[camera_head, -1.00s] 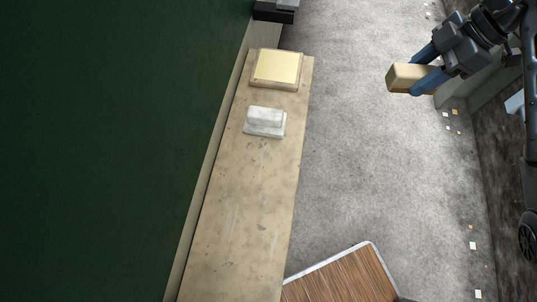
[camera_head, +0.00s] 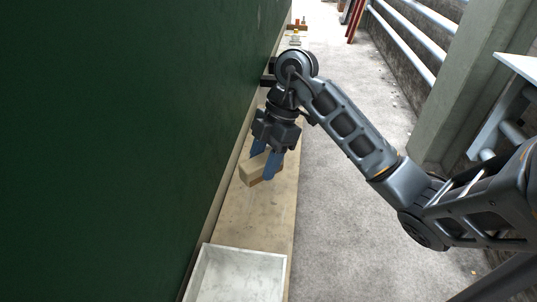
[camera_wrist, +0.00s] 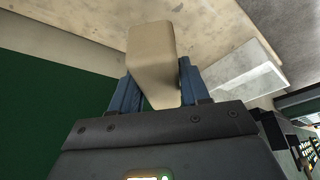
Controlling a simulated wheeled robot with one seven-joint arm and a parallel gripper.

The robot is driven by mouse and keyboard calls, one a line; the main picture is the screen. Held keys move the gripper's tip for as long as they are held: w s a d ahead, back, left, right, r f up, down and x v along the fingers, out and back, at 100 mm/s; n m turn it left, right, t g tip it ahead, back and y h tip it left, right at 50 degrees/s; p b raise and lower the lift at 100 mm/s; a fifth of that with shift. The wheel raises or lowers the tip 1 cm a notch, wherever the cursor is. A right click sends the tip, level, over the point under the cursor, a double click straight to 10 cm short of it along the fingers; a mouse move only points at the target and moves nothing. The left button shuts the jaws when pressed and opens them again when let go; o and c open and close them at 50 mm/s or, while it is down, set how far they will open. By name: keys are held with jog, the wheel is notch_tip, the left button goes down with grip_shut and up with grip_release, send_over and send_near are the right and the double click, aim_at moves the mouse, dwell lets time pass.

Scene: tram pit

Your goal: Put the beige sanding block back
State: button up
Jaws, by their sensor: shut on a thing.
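My gripper (camera_head: 264,165) is shut on the beige sanding block (camera_head: 254,171), with one blue finger on each side of it. In the head view they are over the narrow beige ledge (camera_head: 255,216) beside the dark green wall. The block also shows in the wrist view (camera_wrist: 152,52), between the two fingers and jutting past them. It appears to be above the ledge; I cannot tell how large the gap is. My arm and gripper cover part of the ledge behind the block.
A shallow pale tray (camera_head: 283,280) sits on the near end of the ledge. The green wall (camera_head: 120,150) runs close along the left. A pale grey object (camera_wrist: 243,72) is right of the block in the wrist view. Grey floor (camera_head: 345,200) lies open at right.

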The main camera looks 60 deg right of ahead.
jog(key=shift+f+b, duration=2.4)
jog(key=shift+f, duration=0.95)
jog(key=shift+f+b, duration=0.65)
jog(key=o, duration=1)
jog(key=shift+p+v, duration=0.4)
jog(key=shift+v, duration=3.55)
